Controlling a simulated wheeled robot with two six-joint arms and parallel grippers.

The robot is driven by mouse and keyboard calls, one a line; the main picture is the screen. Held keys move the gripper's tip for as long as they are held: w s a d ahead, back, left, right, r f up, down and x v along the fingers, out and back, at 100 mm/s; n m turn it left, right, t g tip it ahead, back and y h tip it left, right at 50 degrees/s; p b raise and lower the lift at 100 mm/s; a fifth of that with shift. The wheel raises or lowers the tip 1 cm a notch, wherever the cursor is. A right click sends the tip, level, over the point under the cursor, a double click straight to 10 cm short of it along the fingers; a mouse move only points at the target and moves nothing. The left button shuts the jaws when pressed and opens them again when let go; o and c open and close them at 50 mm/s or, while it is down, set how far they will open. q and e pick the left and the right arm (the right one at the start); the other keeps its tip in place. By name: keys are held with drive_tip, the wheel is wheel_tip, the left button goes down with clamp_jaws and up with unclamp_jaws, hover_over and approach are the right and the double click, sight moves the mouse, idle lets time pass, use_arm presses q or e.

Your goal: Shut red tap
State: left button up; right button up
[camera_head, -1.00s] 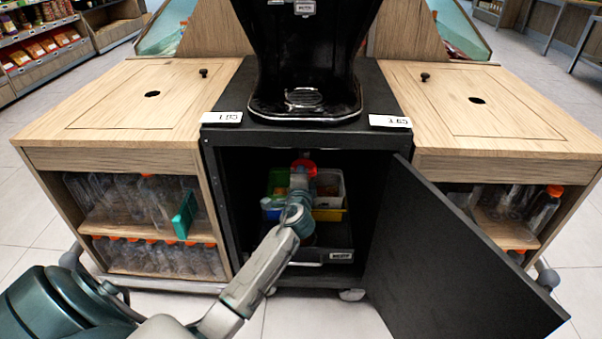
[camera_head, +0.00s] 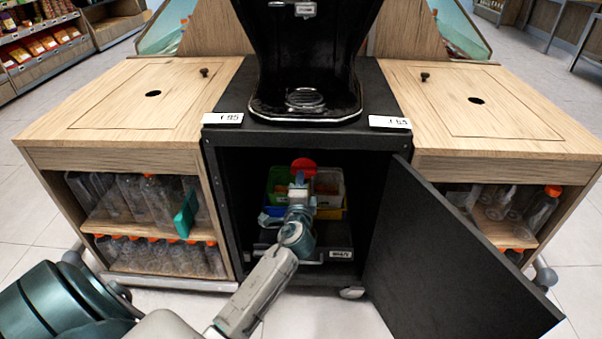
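The red tap (camera_head: 303,167) shows as a small red round shape inside the open black cabinet (camera_head: 225,195), under the cabinet's top. My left gripper (camera_head: 299,183) reaches into the cabinet from the front, with its tip just below the red tap in the picture. I cannot tell whether it touches the tap. Its fingers are small and partly hidden by my own wrist, so I cannot tell whether they are open or shut. My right gripper is out of view.
The cabinet door (camera_head: 440,250) stands open to the right. Colored bins (camera_head: 328,182) sit inside, behind my arm. A black juicer (camera_head: 305,60) stands on top. Wooden cabinets with bottles (camera_head: 150,200) flank both sides. A green box (camera_head: 185,215) is on the left shelf.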

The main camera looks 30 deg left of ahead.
use_arm(q)
drive_tip(key=v, duration=0.5)
idle(0.4)
